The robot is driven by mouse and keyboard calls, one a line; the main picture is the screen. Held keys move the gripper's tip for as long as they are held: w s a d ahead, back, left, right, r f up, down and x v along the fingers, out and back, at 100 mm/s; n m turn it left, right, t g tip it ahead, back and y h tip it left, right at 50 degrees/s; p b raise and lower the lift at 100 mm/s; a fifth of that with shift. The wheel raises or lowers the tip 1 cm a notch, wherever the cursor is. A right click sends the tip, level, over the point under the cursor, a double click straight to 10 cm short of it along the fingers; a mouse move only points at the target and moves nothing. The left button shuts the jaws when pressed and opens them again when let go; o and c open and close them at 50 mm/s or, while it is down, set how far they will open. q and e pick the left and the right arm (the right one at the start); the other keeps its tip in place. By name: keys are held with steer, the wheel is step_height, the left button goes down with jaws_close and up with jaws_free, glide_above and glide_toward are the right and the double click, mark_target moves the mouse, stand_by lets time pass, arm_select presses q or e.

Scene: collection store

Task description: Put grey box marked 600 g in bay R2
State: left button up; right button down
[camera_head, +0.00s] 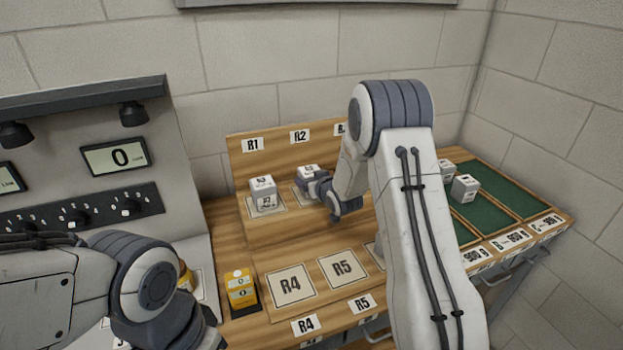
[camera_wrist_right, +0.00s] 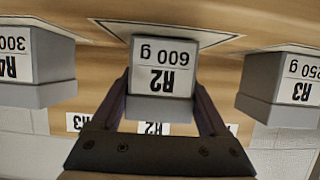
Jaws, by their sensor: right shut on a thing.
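The grey box marked R2 600 g (camera_wrist_right: 160,75) is between the two fingers of my right gripper (camera_wrist_right: 163,100), label facing the wrist camera and upside down in that view. In the head view this box (camera_head: 307,170) is at bay R2, under the R2 sign (camera_head: 300,136), partly hidden by my right gripper (camera_head: 318,184). It is over or on the pale bay square (camera_wrist_right: 215,35); I cannot tell if it touches. My left arm comes in at the lower left of the head view, and its fingers do not show.
A grey box (camera_head: 263,192) stands in bay R1; the wrist view reads R3 250 g (camera_wrist_right: 290,80). Another marked R4 300 (camera_wrist_right: 35,65) stands on the other side. Bays R4 (camera_head: 290,284) and R5 (camera_head: 343,268) are empty. A yellow box (camera_head: 241,290) stands left of them.

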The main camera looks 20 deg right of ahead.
steer(key=shift+r, duration=0.1)
jaws_free()
steer(key=shift+f, duration=0.25)
steer(key=shift+r, duration=0.2)
steer(key=shift+s, duration=0.4)
steer(key=b+v, duration=0.2)
steer(key=v, duration=0.9)
steer(key=shift+r, duration=0.2)
steer(key=shift+s+r, duration=0.1)
